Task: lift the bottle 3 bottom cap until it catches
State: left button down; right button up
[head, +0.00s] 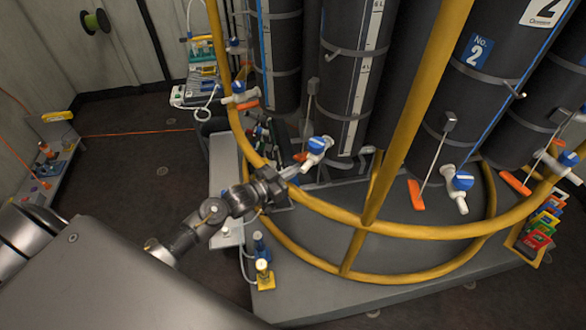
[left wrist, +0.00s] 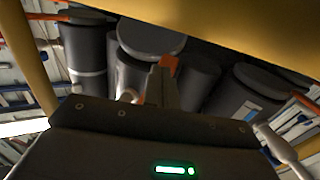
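Large black bottles stand inside a yellow rail; the right one is labelled No. 2. The middle bottle (head: 350,80), with a white scale, shows no readable number. A rod beside it runs down to an orange handle (head: 300,157). My left gripper (head: 288,172) reaches past the rail to that bottle's foot, beside a blue and white valve (head: 317,148). In the left wrist view, its fingers (left wrist: 163,85) look close together, with an orange piece (left wrist: 169,65) at the tips. The finger contact is partly hidden. The bottom cap itself is not clearly visible. My right gripper is out of view.
The yellow rail (head: 400,230) curves in front of the bottles, with an upright post (head: 412,110). Another valve (head: 458,185) and orange handle (head: 416,195) are at bottle No. 2. A yellow and blue fitting (head: 264,272) stands on the platform's left. Colored packs (head: 537,232) are at right.

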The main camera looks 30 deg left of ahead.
pick_arm(q)
jog(key=shift+f, duration=0.15)
jog(key=p+v, duration=0.3)
jog(key=v, duration=0.7)
jog(key=shift+p, duration=0.3)
dwell(0.3)
jog(key=shift+s+f, duration=0.1)
dwell(0.3)
